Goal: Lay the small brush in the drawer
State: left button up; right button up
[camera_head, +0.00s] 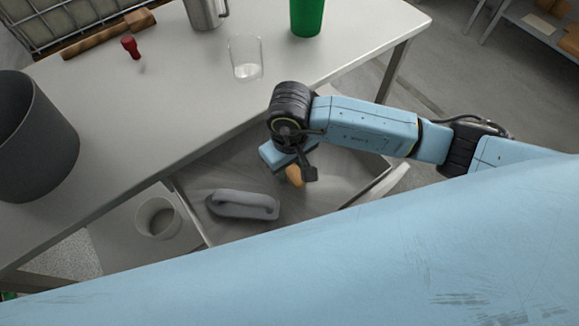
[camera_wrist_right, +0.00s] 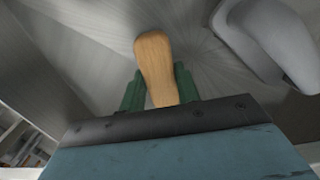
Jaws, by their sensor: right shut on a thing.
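The small brush (camera_head: 294,175) shows only as a tan wooden handle below my right gripper; its bristles are hidden. My right gripper (camera_wrist_right: 158,88) is shut on it, with the rounded handle (camera_wrist_right: 154,58) between the green fingers in the wrist view. The open drawer (camera_head: 338,178) is a grey metal tray below the table's front edge. The gripper and brush are over its inside; I cannot tell whether the brush touches the drawer floor. My left gripper is not in view.
A grey object with a handle (camera_head: 243,204) lies in the drawer, left of the brush. The table (camera_head: 150,95) carries a clear glass (camera_head: 245,60), a green cup (camera_head: 307,15), a steel mug (camera_head: 205,12), a red item (camera_head: 130,46) and a dark bin (camera_head: 32,140). A pale container (camera_head: 158,218) stands below.

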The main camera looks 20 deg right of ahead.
jog(key=shift+f, duration=0.75)
jog(key=shift+f+b, duration=0.2)
jog(key=shift+b, duration=0.15)
jog(key=o, duration=1)
jog(key=shift+d, duration=0.1)
jog(key=shift+o, duration=0.2)
